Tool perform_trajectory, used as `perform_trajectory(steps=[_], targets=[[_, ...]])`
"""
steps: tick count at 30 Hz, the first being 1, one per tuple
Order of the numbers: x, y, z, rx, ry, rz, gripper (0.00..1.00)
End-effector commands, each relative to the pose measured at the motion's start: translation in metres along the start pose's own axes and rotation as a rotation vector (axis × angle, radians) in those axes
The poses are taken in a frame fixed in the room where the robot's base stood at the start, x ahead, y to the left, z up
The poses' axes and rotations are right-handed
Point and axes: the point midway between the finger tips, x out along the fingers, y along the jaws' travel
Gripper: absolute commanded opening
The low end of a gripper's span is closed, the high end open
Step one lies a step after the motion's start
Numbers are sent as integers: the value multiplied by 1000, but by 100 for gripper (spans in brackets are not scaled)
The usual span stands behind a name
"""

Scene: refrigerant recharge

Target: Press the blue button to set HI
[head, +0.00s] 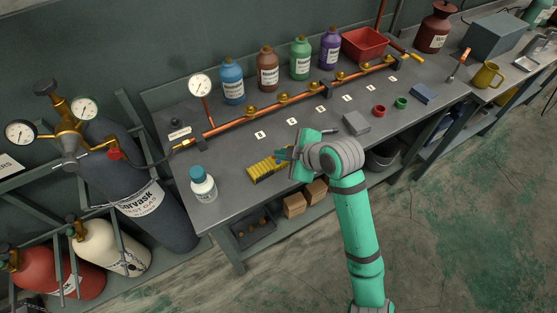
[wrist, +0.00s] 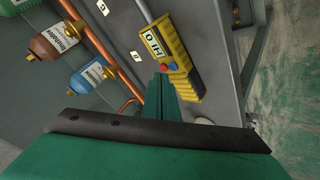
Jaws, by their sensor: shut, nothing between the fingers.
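The yellow device (wrist: 168,45) lies on the grey bench, with black ribs along its side. A white panel on it (wrist: 151,43) bears dark characters that look like "HI" and "0". The blue button (wrist: 173,66) and a red button (wrist: 164,68) sit side by side below that panel. My gripper (wrist: 161,78) is shut and empty, its green fingertips close to the red button and just left of the blue one; I cannot tell whether they touch. In the head view the yellow device (head: 267,169) lies just left of my gripper (head: 279,155), its buttons not distinguishable.
A copper pipe (head: 300,97) with brass valves runs along the bench, bottles behind it. A white bottle with a blue-green cap (head: 203,185) stands left of the device. A grey block (head: 356,123) lies to the right. The bench between pipe and device is mostly clear.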

Motion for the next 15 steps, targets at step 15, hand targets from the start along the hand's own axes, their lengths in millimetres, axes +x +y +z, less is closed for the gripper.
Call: perform_trajectory(steps=[15], targets=[[-20,15,-15,-3,0,0,0]])
